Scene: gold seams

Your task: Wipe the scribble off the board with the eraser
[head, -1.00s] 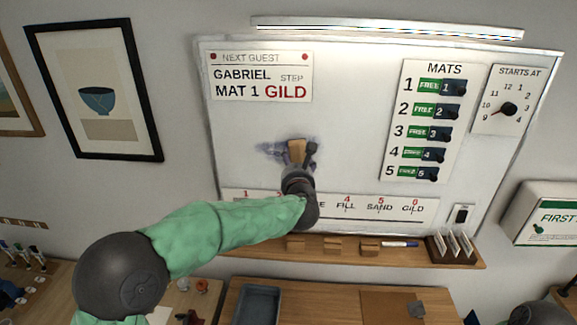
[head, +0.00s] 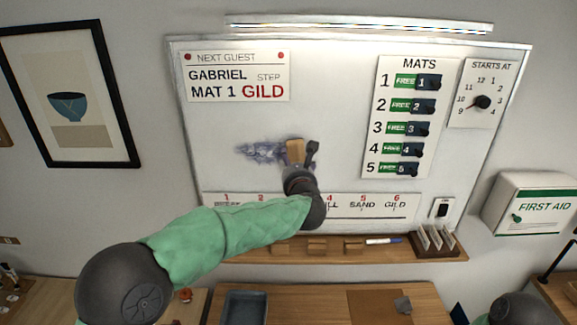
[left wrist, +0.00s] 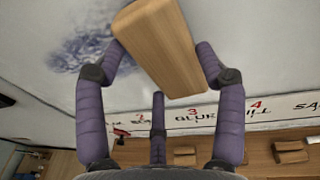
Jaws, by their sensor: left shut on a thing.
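The whiteboard (head: 330,100) hangs on the wall. A dark blue-purple smudged scribble (head: 258,152) is on its left-middle part, and it also shows in the left wrist view (left wrist: 95,50). My left gripper (head: 301,157) is shut on a wooden-backed eraser (head: 295,151), held over the scribble's right part. In the left wrist view the purple fingers of the gripper (left wrist: 165,62) clasp the eraser (left wrist: 160,45) on both sides. Its wiping face is hidden, and I cannot tell whether it touches the board. My right gripper is not in view.
A wooden ledge (head: 450,251) below the board carries several wooden blocks, a marker (head: 384,241) and a card holder (head: 432,243). The step strip (head: 410,212) is just below the gripper. A NEXT GUEST sign (head: 237,77) is above, and the MATS panel (head: 408,117) is to the right.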

